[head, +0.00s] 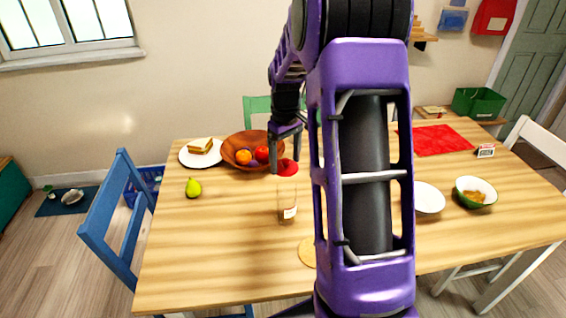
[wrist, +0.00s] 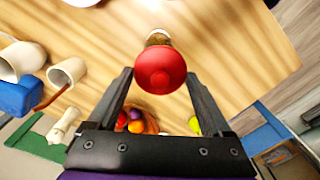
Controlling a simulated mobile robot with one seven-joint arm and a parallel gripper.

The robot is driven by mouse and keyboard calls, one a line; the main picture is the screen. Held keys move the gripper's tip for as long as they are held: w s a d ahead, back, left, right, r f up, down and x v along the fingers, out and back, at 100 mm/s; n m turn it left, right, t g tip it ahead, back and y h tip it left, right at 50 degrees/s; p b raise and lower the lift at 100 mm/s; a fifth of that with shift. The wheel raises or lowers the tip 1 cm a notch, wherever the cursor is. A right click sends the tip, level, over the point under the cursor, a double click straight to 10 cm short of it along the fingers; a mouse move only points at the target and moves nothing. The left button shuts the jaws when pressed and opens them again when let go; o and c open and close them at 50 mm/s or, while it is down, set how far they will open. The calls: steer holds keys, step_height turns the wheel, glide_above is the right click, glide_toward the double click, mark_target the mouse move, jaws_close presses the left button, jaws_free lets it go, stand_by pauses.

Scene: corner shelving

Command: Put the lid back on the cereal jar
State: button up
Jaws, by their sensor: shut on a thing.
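The lid is a round red piece (head: 287,167) with a knob-like centre. My gripper (head: 286,150) is shut on it and holds it in the air above the table. In the wrist view the lid (wrist: 160,72) sits between the two fingertips. The cereal jar (head: 287,203) is clear, with a small label low on its side. It stands upright on the table, below the lid in the head view, with a visible gap between them. In the wrist view the jar (wrist: 158,37) shows just past the lid, which hides part of it.
A brown fruit bowl (head: 230,153) is behind the gripper, with a sandwich plate (head: 186,158) and a pear (head: 194,187) to the left. A round tan mat (head: 307,252) lies in front. A white bowl (head: 429,198) and a green bowl (head: 463,192) stand right. My arm hides the table's middle.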

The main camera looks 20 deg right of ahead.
steer(key=shift+d, duration=0.2)
step_height(320, 180, down, 4)
steer(key=b, duration=0.3)
steer(key=shift+b, duration=0.3)
steer(key=shift+f+b, duration=0.5)
steer(key=shift+f, duration=0.55)
steer(key=shift+f+p, duration=0.2)
steer(key=shift+p, duration=0.1)
stand_by(1.4)
steer(key=o, duration=1.1)
steer(key=shift+r, duration=0.1)
